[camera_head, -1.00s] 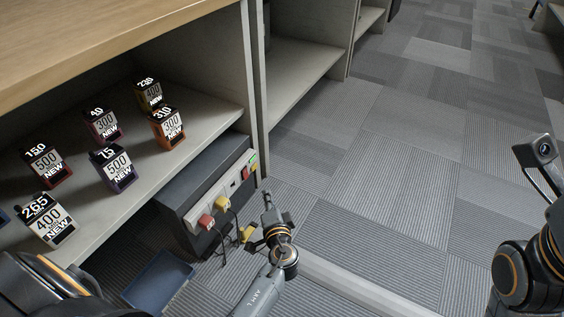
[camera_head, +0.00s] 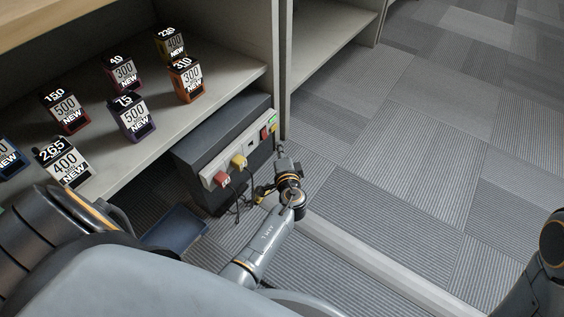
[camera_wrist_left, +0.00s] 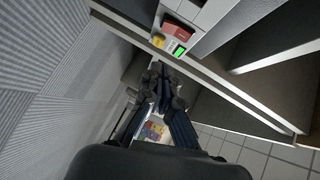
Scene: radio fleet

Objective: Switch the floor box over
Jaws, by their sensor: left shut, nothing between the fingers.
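The floor box (camera_head: 222,133) is a dark grey case under the low shelf, with a pale front panel. On the panel sit a red plug (camera_head: 221,180), a yellow plug (camera_head: 238,161), a red switch (camera_head: 264,133) and a small green part (camera_head: 274,127) at the right end. In the left wrist view the red switch (camera_wrist_left: 180,30) is at the top, with a lit green indicator (camera_wrist_left: 179,51) below it. My left gripper (camera_head: 281,150) is shut and empty, just in front of the panel's right end; contact cannot be told. My right gripper is out of view.
Several labelled ink boxes (camera_head: 134,118) stand on the shelf (camera_head: 215,110) above. Black cables hang from the plugs beside a blue tray-like object (camera_head: 175,228) on the floor. A shelf upright (camera_head: 284,70) stands right of the box. Carpet (camera_head: 400,170) to the right is clear.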

